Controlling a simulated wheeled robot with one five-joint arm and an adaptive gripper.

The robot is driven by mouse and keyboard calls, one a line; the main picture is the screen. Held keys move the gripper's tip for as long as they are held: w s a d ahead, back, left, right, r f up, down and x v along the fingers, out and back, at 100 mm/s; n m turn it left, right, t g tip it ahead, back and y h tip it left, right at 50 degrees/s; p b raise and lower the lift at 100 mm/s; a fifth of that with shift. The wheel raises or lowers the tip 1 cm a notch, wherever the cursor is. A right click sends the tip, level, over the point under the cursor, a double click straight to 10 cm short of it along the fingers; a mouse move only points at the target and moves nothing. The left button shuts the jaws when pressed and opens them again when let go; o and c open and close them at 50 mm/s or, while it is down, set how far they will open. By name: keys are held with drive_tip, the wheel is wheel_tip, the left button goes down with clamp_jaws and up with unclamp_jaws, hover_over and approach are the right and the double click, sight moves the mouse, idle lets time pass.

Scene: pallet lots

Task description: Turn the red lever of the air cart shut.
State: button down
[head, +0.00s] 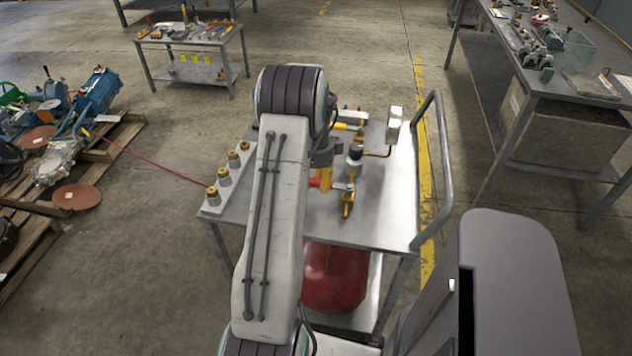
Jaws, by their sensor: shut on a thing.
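The air cart (383,212) stands ahead of me, a grey metal cart with brass valve fittings and pipes on its top. My arm reaches across the middle of it and hides part of the top. My gripper (325,158) shows only partly, beyond the arm's right edge, low over the fittings. It is shut on the red lever (315,182), of which a small red part shows beside the arm. The fingertips and the lever's exact angle are mostly hidden. A brass outlet (347,204) sits just right of the lever.
A row of brass-topped fittings (228,175) lines the cart's left edge, where a red hose (150,160) arrives. A red tank (338,275) sits below. A push handle (440,165) rises at right. A workbench (545,85) stands farther right; pallets (85,175) lie left.

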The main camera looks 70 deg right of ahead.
drive_tip(key=shift+f, duration=0.1)
drive_tip(key=c, duration=0.8)
unclamp_jaws()
drive_tip(key=shift+d, duration=0.1)
wheel_tip(320, 180, up, 12)
drive_tip(key=shift+r, duration=0.1)
idle(0.6)
